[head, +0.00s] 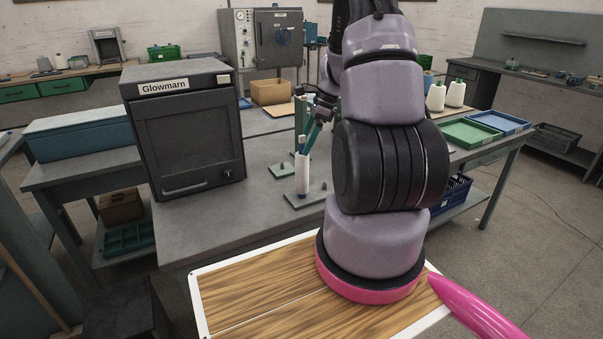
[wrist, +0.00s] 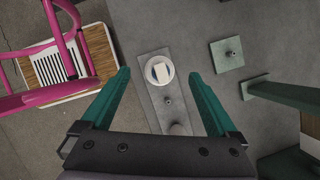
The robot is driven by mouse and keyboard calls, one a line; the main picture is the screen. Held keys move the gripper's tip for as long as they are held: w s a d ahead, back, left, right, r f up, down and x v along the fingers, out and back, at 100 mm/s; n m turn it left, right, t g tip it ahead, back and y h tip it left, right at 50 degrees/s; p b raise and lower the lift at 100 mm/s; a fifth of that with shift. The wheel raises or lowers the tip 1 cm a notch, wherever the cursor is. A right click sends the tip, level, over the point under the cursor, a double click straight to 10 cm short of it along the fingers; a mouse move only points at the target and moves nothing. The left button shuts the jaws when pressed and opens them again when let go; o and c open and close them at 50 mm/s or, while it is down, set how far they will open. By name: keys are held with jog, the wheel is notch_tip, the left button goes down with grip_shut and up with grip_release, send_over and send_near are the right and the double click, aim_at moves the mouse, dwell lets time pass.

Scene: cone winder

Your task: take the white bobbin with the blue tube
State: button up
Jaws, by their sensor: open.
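The white bobbin (head: 302,174) stands upright on a flat grey plate (head: 318,196) on the grey table, right of the dark cabinet. A little blue shows at its lower end. In the wrist view I look down on the bobbin (wrist: 160,70) as a pale round end with a bluish rim inside, on the long plate (wrist: 152,113) with small pegs. My gripper (wrist: 159,76) has teal fingers spread open, one to each side of the bobbin in the picture. In the head view my gripper (head: 311,138) is just above the bobbin's top. My arm hides part of the table.
The dark cabinet labelled Glowmarn (head: 190,130) stands close on the left. Another small plate with a peg (wrist: 227,53) and a green post (wrist: 285,96) are to the right in the wrist view. White cones (head: 436,97) and a green tray (head: 470,132) are farther right.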

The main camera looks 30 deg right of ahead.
aim_at(302, 149)
jog(key=x, duration=0.3)
jog(key=shift+a+f, duration=0.1)
jog(key=shift+f, duration=0.2)
jog(key=shift+w, duration=0.1)
jog(key=c, duration=1.3)
jog(key=shift+o, duration=0.2)
jog(key=shift+r, duration=0.15)
